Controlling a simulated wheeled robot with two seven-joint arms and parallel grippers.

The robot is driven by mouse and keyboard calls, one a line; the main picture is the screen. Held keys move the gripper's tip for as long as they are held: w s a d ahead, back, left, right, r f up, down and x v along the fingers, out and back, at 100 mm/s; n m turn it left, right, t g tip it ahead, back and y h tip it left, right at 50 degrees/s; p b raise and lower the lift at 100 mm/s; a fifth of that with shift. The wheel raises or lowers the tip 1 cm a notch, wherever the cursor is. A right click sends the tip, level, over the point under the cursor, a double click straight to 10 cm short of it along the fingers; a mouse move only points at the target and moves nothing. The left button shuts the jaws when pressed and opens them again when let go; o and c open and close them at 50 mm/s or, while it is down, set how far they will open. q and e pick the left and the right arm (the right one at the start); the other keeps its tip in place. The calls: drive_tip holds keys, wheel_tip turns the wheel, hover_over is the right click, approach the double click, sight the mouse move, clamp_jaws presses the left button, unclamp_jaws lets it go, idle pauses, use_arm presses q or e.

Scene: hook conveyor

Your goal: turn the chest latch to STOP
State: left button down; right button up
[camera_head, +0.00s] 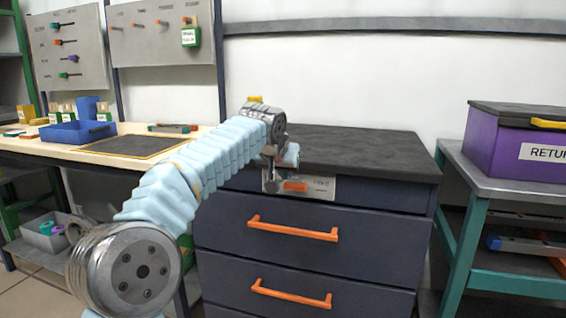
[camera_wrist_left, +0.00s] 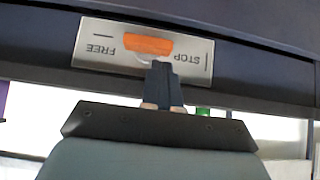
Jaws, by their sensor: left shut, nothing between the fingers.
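The latch is a short orange bar (camera_head: 296,186) on a pale metal plate (camera_head: 322,189) at the top front of the dark chest (camera_head: 313,228). In the left wrist view, the orange latch (camera_wrist_left: 147,44) lies nearly lengthwise along the plate (camera_wrist_left: 88,43), between the upside-down words FREE on the left and STOP on the right. My left gripper (camera_head: 269,187) is shut and empty at the plate's left side in the head view. In the left wrist view its fingertips (camera_wrist_left: 160,66) overlap the plate's lower edge, just below the latch's right part; contact is unclear. My right gripper is out of view.
Orange drawer handles (camera_head: 293,230) stick out below the latch. A workbench (camera_head: 28,146) with a blue bin (camera_head: 78,131) stands at the left. A purple box (camera_head: 492,146) sits on a teal-legged table (camera_head: 455,165) at the right.

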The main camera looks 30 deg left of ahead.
use_arm(q)
drive_tip(key=shift+f, duration=0.65)
